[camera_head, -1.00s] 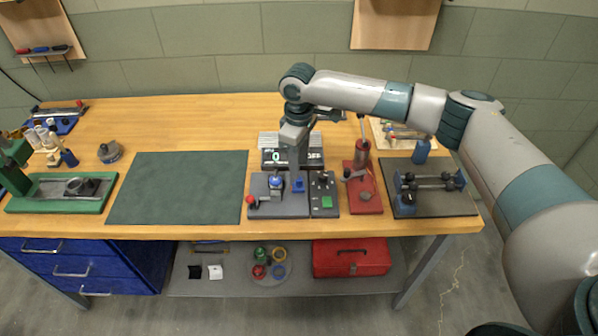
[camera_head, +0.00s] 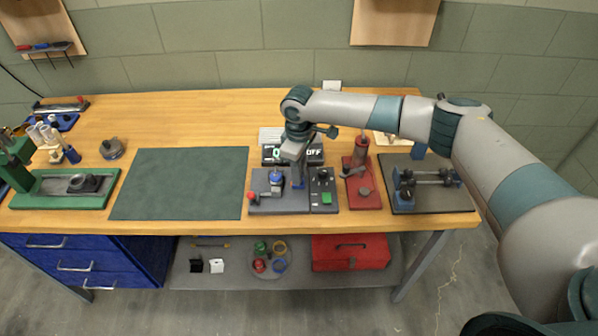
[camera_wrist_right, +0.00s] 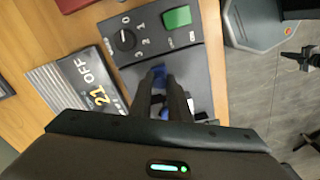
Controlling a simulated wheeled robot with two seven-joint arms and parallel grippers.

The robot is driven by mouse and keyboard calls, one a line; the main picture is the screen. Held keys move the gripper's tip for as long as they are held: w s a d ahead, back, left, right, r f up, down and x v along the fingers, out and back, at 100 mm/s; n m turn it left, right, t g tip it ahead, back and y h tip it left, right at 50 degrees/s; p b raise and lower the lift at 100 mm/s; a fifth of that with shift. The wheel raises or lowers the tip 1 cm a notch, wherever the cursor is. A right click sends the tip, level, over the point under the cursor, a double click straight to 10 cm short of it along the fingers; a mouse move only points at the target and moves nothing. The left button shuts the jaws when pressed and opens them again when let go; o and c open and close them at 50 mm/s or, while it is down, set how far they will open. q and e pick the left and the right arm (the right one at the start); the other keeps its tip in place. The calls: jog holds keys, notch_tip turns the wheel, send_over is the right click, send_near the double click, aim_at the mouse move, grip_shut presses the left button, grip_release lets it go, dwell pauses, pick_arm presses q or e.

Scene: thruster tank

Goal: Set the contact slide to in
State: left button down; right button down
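The grey test stand (camera_head: 265,206) sits near the bench's front edge. A small blue tab (camera_head: 299,184), which looks like the contact slide, is on the stand's right part; it also shows in the right wrist view (camera_wrist_right: 158,71). My right gripper (camera_head: 298,180) reaches down to the tab, its dark fingertips (camera_wrist_right: 160,78) right at it. A narrow gap shows between the fingers. I cannot tell whether they grip the tab. Part of the stand behind the fingers is hidden. My left gripper is not in view.
Beside the stand is a panel with a dial (camera_wrist_right: 125,40) and a green button (camera_wrist_right: 177,18). A display reading OFF (camera_wrist_right: 93,79) lies behind. A red stand (camera_head: 366,196) is to the right. A green mat (camera_head: 180,184) lies clear to the left.

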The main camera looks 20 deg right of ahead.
jog(key=shift+w+a+r, duration=0.1)
jog(key=shift+w+a, duration=0.1)
jog(key=shift+a, duration=0.45)
jog(key=shift+w+a, duration=0.15)
jog(key=shift+a, duration=0.5)
jog(key=c, duration=1.7)
grip_release()
jog(key=shift+o, duration=0.2)
jog(key=shift+r, duration=0.55)
notch_tip(320, 180, up, 16)
jog(key=b, duration=0.5)
jog(key=shift+r, duration=0.15)
jog(key=shift+a, duration=0.1)
